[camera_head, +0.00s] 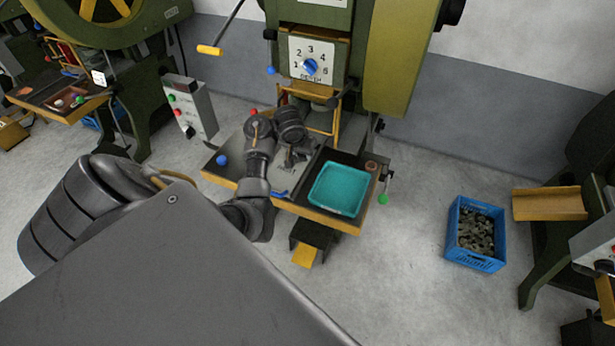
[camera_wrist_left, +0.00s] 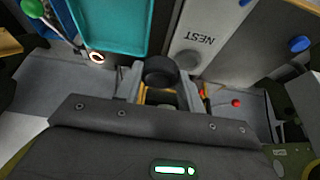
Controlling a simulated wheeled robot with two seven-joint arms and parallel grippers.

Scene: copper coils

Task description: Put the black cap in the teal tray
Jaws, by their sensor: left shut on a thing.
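The black cap (camera_wrist_left: 159,71) is between the fingers of my left gripper (camera_wrist_left: 160,84) in the wrist view, and the gripper is shut on it. In the head view my left gripper (camera_head: 287,166) is over the press table, left of the teal tray; I cannot make out the cap there. The teal tray (camera_head: 338,190) lies on the right part of the table and looks empty. It also shows at the upper left of the wrist view (camera_wrist_left: 110,25), apart from the cap. My right gripper is not in view.
A plate marked NEST (camera_wrist_left: 203,39) is beside the tray. A copper-coloured ring (camera_head: 372,166) lies by the tray's far right corner. A green knob (camera_head: 383,199) is at the table's right edge, a blue knob (camera_head: 222,160) at its left. A blue crate (camera_head: 474,263) stands on the floor.

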